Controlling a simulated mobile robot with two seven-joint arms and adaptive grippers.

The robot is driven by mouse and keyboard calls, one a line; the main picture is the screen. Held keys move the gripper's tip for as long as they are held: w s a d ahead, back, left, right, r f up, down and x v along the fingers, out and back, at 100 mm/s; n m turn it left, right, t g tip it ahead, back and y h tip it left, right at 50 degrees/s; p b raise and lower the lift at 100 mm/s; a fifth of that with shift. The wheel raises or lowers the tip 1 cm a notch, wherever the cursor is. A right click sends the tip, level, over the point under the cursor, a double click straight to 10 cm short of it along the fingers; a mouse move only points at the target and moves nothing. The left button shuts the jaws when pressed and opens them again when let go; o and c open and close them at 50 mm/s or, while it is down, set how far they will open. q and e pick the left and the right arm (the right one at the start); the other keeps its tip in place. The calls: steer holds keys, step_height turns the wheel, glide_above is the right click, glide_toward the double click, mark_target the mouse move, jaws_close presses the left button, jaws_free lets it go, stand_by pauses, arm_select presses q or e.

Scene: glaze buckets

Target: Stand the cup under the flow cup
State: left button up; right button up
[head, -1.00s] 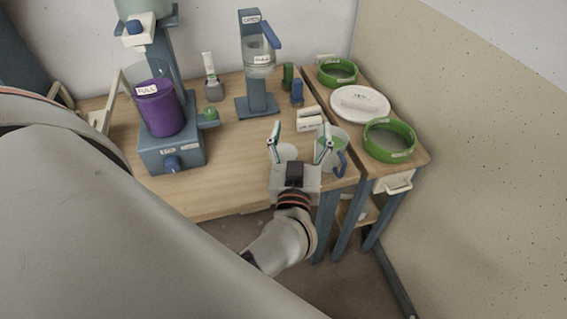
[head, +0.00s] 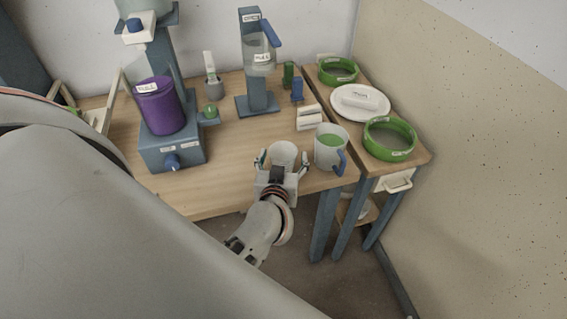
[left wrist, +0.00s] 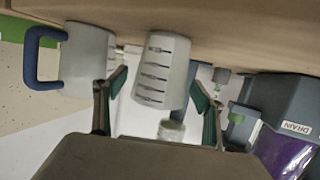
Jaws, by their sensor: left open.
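A small white cup (head: 284,151) stands on the wooden table near its front edge; in the left wrist view the cup (left wrist: 162,70) shows dark measuring lines. My left gripper (head: 282,163) is open at the front of the cup, with one finger on either side of it. In the left wrist view the fingers (left wrist: 160,88) are apart with the cup between them, and gaps show beside it. The flow cup (head: 261,62) is a clear vessel with a label, held on a blue stand (head: 257,98) at the back of the table. My right gripper is not in view.
A jug of green liquid (head: 331,146) with a blue handle stands close right of the cup; the jug (left wrist: 88,60) also shows in the left wrist view. A machine with a purple bucket (head: 158,108) stands left. Green-rimmed sieves (head: 390,139) occupy the side table. Table between cup and stand is clear.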

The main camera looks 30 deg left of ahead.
arm_select(q)
steer(key=shift+w+a+f, duration=0.15)
steer(key=shift+w, duration=0.15)
steer(key=shift+c, duration=0.5)
steer(key=c, duration=1.1)
